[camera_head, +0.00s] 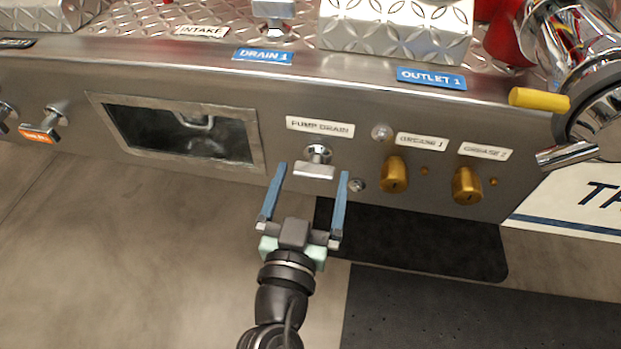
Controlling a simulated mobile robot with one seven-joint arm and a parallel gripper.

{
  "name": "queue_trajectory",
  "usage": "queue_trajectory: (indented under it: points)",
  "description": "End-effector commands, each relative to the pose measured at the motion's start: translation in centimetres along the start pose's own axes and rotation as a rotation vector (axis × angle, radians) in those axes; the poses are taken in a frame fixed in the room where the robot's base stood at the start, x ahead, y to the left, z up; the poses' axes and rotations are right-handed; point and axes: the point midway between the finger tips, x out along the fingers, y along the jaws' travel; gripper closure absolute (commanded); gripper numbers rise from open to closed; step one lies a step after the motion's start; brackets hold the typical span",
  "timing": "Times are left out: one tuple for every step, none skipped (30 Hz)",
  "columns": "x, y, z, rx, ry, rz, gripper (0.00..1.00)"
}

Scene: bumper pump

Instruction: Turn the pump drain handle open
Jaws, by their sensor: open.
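The pump drain handle (315,168) is a small silver T-shaped handle on the steel bumper panel, just below the white "PUMP DRAIN" label (320,126). Its grip bar lies roughly level in the picture. My gripper (313,176) comes up from below with its two blue fingers spread wide. The left fingertip is left of the handle and the right fingertip is right of it. The fingers appear apart from the handle, with nothing held between them. I cannot tell exactly how far the fingertips are from the panel.
A chrome outlet with a yellow lever (538,99) juts out at upper right. Floor below is open.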

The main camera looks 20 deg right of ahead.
Motion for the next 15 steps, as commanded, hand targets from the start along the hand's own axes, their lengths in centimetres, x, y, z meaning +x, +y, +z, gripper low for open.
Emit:
queue_trajectory:
  points:
    - [0.1, 0.01, 0.02, 0.0, 0.0, 0.0, 0.0]
    - [0.12, 0.01, 0.02, 0.0, 0.0, 0.0, 0.0]
    - [0.12, 0.02, 0.03, 0.0, 0.0, 0.0, 0.0]
    - [0.12, 0.01, 0.03, 0.0, 0.0, 0.0, 0.0]
    - [0.11, 0.01, 0.03, 0.0, -0.001, 0.0, 0.0]
    - [0.1, 0.01, 0.03, 0.0, 0.0, 0.0, 0.0]
    - [0.1, 0.01, 0.03, 0.0, 0.0, 0.0, 0.0]
    - [0.09, 0.01, 0.02, 0.0, 0.0, 0.0, 0.02]
    - [0.09, 0.0, 0.02, 0.0, 0.0, 0.0, 0.09]
    - [0.08, 0.0, 0.02, 0.0, 0.0, 0.0, 0.14]
    - [0.08, 0.0, 0.02, 0.0, 0.0, 0.0, 0.2]
    - [0.08, 0.0, 0.02, 0.0, 0.0, 0.0, 0.27]
    - [0.08, 0.0, 0.02, 0.0, 0.0, 0.0, 0.32]
    - [0.07, 0.0, 0.01, 0.0, 0.0, 0.0, 0.38]
    - [0.07, 0.0, 0.01, 0.0, 0.0, 0.0, 0.45]
